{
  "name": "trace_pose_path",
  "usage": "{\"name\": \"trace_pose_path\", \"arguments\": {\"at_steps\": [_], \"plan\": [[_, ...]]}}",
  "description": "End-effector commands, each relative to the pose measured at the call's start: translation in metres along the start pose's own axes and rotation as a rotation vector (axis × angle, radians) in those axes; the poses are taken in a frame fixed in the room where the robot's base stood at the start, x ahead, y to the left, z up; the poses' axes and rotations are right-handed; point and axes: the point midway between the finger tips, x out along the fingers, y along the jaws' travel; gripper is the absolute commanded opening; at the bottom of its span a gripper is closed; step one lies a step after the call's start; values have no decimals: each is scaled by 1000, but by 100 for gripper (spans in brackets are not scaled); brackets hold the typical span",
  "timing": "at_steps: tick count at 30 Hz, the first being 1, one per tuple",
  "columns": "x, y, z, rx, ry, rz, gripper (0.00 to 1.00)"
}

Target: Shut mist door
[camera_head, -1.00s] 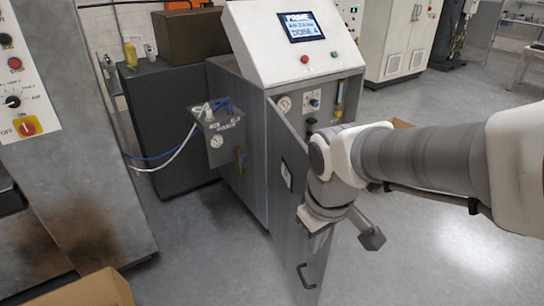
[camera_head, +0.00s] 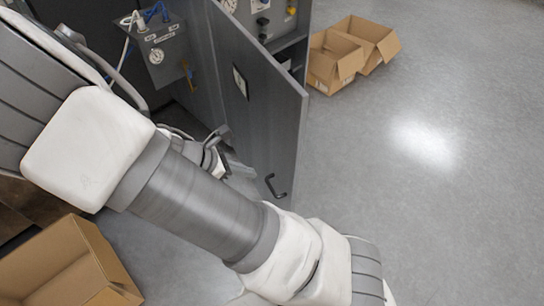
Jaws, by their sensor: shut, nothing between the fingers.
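The mist door (camera_head: 262,120) is a tall grey panel standing open, swung out from the cabinet toward me. Its outer face, with a small label plate and a black handle (camera_head: 275,187) low near the free edge, faces left. My gripper (camera_head: 219,136) shows only partly behind my forearm, to the left of the outer face. It looks shut and empty. It is apart from the handle; whether it touches the panel cannot be told. The cabinet opening (camera_head: 292,52) shows beyond the door's top edge.
Two open cardboard boxes (camera_head: 335,68) stand on the floor behind the door to the right. Another open box (camera_head: 65,270) is at lower left. A grey gauge box (camera_head: 160,52) with hoses is left of the door. The floor at right is clear.

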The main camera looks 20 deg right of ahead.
Motion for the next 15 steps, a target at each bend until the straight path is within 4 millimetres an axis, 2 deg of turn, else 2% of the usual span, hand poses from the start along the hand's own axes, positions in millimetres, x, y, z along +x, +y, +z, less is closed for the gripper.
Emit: {"name": "trace_pose_path", "arguments": {"at_steps": [8,15], "plan": [[17,4,-3,-51,-44,18,0],[64,4,-2,-48,-45,15,0]]}}
